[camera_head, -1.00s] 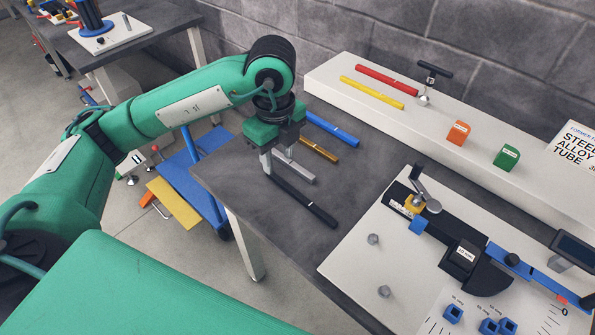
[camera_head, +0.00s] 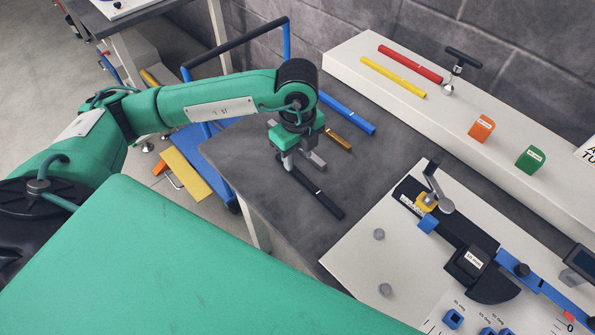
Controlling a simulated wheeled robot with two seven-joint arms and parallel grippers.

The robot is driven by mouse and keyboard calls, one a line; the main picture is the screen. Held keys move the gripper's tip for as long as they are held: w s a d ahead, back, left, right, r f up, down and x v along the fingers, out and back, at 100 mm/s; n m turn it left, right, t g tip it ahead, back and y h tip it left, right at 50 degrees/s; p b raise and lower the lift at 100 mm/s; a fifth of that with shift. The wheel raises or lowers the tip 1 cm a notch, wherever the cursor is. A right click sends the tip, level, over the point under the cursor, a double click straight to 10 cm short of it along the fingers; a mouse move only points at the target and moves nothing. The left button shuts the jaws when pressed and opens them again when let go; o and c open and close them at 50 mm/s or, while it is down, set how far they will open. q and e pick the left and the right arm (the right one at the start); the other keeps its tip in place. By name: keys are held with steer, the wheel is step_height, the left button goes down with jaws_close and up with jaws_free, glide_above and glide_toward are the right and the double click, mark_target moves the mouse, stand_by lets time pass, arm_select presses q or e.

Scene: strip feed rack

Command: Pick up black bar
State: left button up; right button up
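The black bar (camera_head: 322,195) lies on the dark grey table, running from under my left gripper toward the lower right. My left gripper (camera_head: 289,162) points down over the bar's upper-left end, with a grey finger at or very close to it. The finger gap is too small and partly hidden to show whether it is shut on the bar. A grey bar (camera_head: 316,160) lies just behind, partly covered by the gripper. My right gripper is not in view.
A brass bar (camera_head: 337,139) and a blue bar (camera_head: 347,112) lie farther back. Yellow (camera_head: 393,77) and red (camera_head: 410,64) bars rest on a white ledge (camera_head: 480,165). A white board (camera_head: 345,262) with a black and blue fixture stands at the right.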

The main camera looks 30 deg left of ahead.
mark_target(295, 170)
arm_select(q)
steer(key=f, duration=0.3)
steer(key=shift+s+a+f+p, duration=0.15)
steer(key=shift+a+f+p, duration=0.1)
steer(key=shift+f+p, duration=0.15)
steer(key=shift+f, duration=0.25)
steer(key=shift+c, duration=0.4)
steer(key=c, duration=0.7)
jaws_close()
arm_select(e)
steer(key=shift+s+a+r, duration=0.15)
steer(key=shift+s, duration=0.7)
